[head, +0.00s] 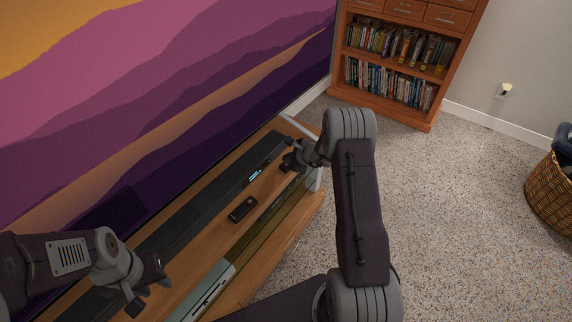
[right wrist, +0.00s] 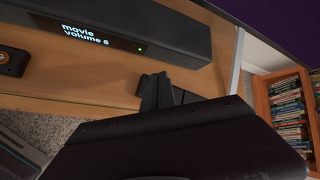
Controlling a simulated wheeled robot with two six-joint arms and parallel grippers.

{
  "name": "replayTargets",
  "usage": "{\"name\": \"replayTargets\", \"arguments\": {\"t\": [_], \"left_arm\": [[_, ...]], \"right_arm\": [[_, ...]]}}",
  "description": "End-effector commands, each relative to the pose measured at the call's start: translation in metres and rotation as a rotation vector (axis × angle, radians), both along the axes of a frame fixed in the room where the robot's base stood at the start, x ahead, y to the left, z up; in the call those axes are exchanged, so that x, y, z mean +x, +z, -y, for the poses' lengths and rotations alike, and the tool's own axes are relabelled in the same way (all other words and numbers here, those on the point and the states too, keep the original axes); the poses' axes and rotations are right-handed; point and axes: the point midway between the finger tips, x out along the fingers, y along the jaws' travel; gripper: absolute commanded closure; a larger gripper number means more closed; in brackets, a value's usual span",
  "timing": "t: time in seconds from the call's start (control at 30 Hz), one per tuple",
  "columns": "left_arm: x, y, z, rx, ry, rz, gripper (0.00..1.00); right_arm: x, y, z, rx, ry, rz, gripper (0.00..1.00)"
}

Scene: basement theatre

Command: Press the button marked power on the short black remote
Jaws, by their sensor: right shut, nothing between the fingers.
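A small black remote (head: 242,209) lies on the wooden stand in front of the soundbar. Its end with an orange-ringed button shows at the left edge of the right wrist view (right wrist: 12,61). Another small dark object (right wrist: 145,84) lies behind my right fingertips, mostly hidden; I cannot tell which is the short remote. No power marking is readable. My right gripper (head: 290,161) is shut and empty, low over the stand's far end; its fingers also show in the right wrist view (right wrist: 160,92). Contact cannot be judged. My left gripper (head: 148,286) is open and empty above the stand's near end.
The black soundbar (head: 205,206) runs along the stand below the large screen (head: 170,90); its display reads "movie volume 6". A pale console (head: 207,292) sits at the stand's front. A bookcase (head: 398,60) and wicker basket (head: 555,185) stand beyond open carpet.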

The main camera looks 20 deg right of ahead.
Motion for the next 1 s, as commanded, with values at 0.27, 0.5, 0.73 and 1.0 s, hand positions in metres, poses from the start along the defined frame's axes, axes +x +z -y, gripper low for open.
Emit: {"name": "replayTargets", "arguments": {"t": [0.27, 0.5, 0.73, 1.0], "left_arm": [[0.0, -0.009, 0.0, 0.0, 0.0, 0.0, 0.64], [0.0, -0.016, 0.0, 0.0, 0.0, 0.0, 0.64], [0.0, -0.015, 0.0, 0.0, 0.0, 0.0, 0.64], [0.0, -0.018, 0.0, 0.0, 0.0, 0.0, 0.64]], "right_arm": [[0.0, -0.006, 0.0, -0.001, 0.001, 0.0, 1.0], [0.0, -0.009, 0.0, 0.0, 0.0, 0.0, 1.0], [0.0, -0.009, 0.0, 0.0, 0.0, 0.0, 1.0], [0.0, -0.011, 0.0, 0.0, 0.0, 0.0, 1.0]]}}
